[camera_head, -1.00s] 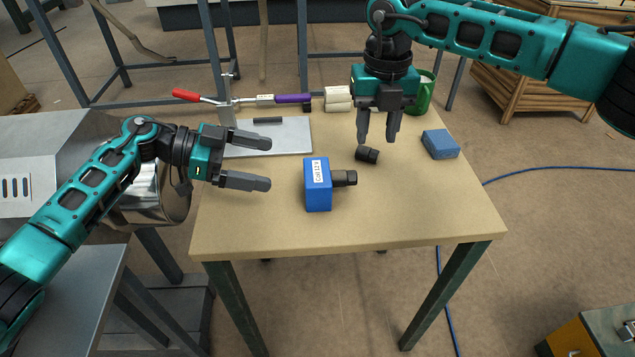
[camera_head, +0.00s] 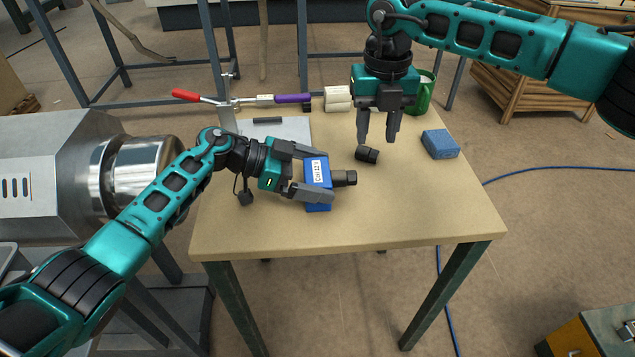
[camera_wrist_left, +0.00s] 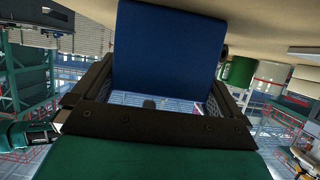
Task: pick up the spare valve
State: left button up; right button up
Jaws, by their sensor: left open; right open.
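The valve is a blue block (camera_head: 317,172) with a white label reading like "Coil 12 V" and a dark fitting (camera_head: 345,178) on its right side. It stands on the table. My left gripper (camera_head: 326,176) is open, with one finger on the far side of the block and one on the near side. In the left wrist view the blue block (camera_wrist_left: 165,50) fills the space between the fingers; contact cannot be told. My right gripper (camera_head: 378,139) is open, pointing down above a small dark cylinder (camera_head: 366,155).
A blue sponge-like block (camera_head: 440,144) lies at the table's right. The front of the wooden table (camera_head: 400,215) is clear.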

aim_at(318, 174)
pick_arm(q)
jog(key=shift+d, duration=0.1)
jog(key=c, duration=0.8)
jog(key=shift+r, duration=0.15)
jog(key=shift+c, duration=0.2)
notch_tip(318, 174, up, 4)
jog(key=shift+w+f, duration=0.1)
jog(key=shift+f, duration=0.15)
jog(key=shift+s+f, duration=0.15)
jog(key=shift+s, duration=0.25)
jog(key=s, duration=1.7)
jog(key=w, duration=1)
jog(key=shift+w+f, duration=0.15)
jog(key=shift+f, duration=0.15)
jog(key=w, duration=0.2)
jog(key=w+r, duration=0.1)
jog(key=w, duration=0.3)
jog(key=shift+w+r, duration=0.25)
jog(key=shift+r, duration=0.1)
jog(key=shift+w+r, duration=0.25)
jog(key=shift+w, duration=0.2)
